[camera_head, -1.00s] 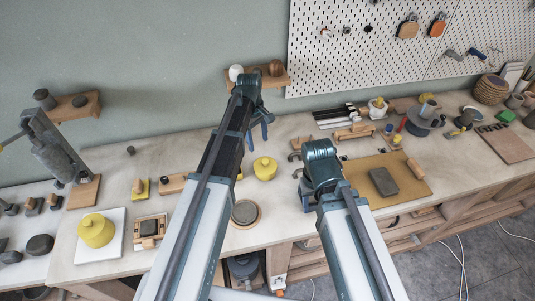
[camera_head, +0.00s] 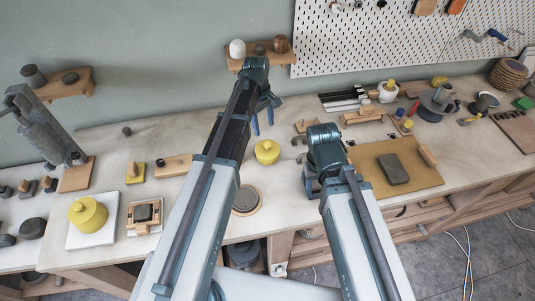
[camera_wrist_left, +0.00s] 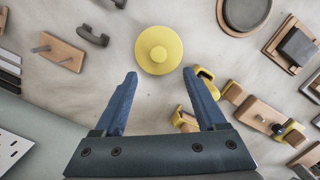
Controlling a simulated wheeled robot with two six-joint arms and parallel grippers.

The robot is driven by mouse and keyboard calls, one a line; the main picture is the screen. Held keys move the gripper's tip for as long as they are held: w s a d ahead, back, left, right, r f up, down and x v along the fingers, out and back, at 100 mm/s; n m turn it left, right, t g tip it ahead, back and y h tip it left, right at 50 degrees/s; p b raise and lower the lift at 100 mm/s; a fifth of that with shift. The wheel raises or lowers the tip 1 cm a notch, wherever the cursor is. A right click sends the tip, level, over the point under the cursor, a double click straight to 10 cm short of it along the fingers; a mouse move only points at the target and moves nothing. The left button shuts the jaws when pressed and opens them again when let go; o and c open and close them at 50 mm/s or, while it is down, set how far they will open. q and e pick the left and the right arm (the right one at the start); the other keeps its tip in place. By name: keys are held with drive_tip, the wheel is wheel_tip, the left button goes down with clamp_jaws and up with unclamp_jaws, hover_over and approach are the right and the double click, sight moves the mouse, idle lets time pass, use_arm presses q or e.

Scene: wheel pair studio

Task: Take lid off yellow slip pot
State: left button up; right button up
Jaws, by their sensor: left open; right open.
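A round yellow pot with a knobbed lid (camera_head: 266,152) stands on the bench near the middle. It also shows in the left wrist view (camera_wrist_left: 158,50), seen from above with its lid on. My left gripper (camera_head: 263,122) is open and empty, above and behind the pot in the head view. In the left wrist view its blue fingers (camera_wrist_left: 160,76) are spread, with the pot just beyond the tips. A second yellow pot with a knob (camera_head: 88,214) sits on a white tile at the left. My right gripper (camera_head: 311,183) is open; its fingers are partly hidden by its arm.
A grey disc (camera_head: 246,199) lies in front of the pot, partly behind my left arm. A brown board with a dark slab (camera_head: 393,169) lies at the right. Small wooden tools (camera_wrist_left: 262,117) lie near the pot. A shelf (camera_head: 258,56) hangs behind.

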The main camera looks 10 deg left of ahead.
sight(268, 144)
use_arm(q)
drive_tip(key=shift+s+d+f+b, duration=0.1)
drive_tip(key=shift+d+f+b, duration=0.1)
drive_tip(key=shift+f+b, duration=1.2)
use_arm(e)
drive_tip(key=shift+f+p, duration=0.3)
drive_tip(key=shift+f, duration=1.35)
use_arm(q)
drive_tip(key=shift+f, duration=0.4)
use_arm(e)
drive_tip(key=shift+f, duration=0.1)
use_arm(q)
drive_tip(key=f+b, duration=0.5)
drive_tip(key=shift+s+d, duration=0.1)
drive_tip(key=shift+d, duration=0.3)
use_arm(e)
wheel_tip(268, 144, down, 5)
use_arm(q)
drive_tip(key=shift+r, duration=0.1)
clamp_jaws()
